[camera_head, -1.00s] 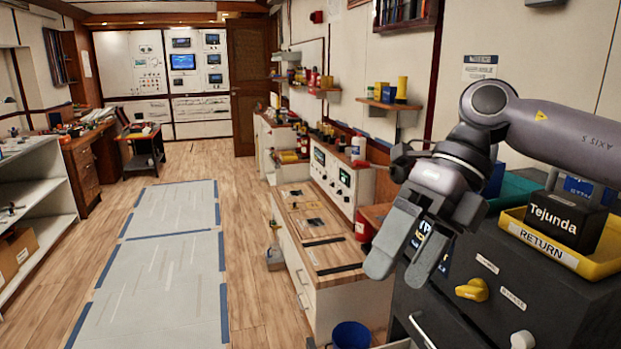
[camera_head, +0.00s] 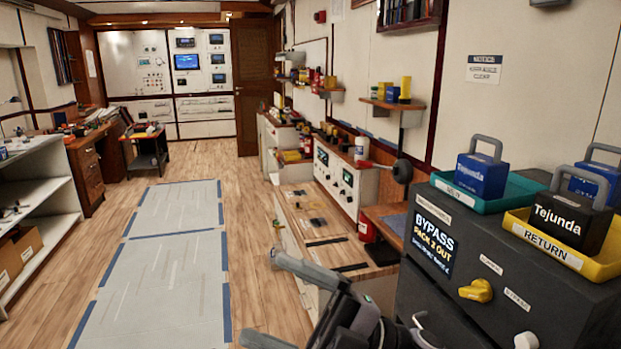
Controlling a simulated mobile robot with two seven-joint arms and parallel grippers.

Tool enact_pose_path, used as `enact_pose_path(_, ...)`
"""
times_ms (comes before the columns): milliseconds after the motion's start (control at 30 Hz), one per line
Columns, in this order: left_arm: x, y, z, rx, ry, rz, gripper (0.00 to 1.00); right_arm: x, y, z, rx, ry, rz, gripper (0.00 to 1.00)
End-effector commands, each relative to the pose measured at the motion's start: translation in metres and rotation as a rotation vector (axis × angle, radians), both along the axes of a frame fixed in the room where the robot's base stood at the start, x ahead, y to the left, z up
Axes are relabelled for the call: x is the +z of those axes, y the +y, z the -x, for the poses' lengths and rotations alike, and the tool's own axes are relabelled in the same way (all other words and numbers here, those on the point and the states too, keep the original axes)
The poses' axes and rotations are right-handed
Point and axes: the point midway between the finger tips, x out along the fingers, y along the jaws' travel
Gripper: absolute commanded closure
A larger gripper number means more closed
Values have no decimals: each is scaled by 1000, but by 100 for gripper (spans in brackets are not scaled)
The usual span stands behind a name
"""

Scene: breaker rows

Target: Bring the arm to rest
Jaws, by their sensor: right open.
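My right gripper (camera_head: 262,300) is low at the bottom centre of the head view. Its two grey fingers point left and are spread apart, with nothing between them. It is in front of the low cabinet with the wooden top, left of the dark cabinet. Most of the arm behind it is cut off by the bottom edge. My left gripper is not in view.
The dark cabinet (camera_head: 540,270) at right carries a teal tray (camera_head: 520,196) with a blue block (camera_head: 480,174) and a yellow RETURN tray (camera_head: 545,250) with a black Tejunda block (camera_head: 562,216). A yellow knob (camera_head: 477,290) sticks out of it. The floor (camera_head: 175,265) at left is clear.

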Motion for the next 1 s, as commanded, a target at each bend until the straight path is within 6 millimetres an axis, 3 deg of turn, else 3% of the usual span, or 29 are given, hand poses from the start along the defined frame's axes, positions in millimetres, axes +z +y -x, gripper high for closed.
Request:
enact_pose_path(267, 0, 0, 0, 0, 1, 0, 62, -66, -42, -33, -296, 436, -158, 4)
enact_pose_path(400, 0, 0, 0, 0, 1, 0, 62, -117, -73, -40, -451, 664, -198, 4)
enact_pose_path(533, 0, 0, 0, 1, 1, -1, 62, -173, -106, -34, -595, 882, -214, 4)
enact_pose_path(667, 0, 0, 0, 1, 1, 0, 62, -234, -141, -13, -741, 1101, -209, 4)
enact_pose_path(800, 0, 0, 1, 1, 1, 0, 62, -298, -179, 28, -893, 1337, -184, 4)
enact_pose_path(1000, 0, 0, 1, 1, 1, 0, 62, -361, -220, 91, -1052, 1589, -133, 4)
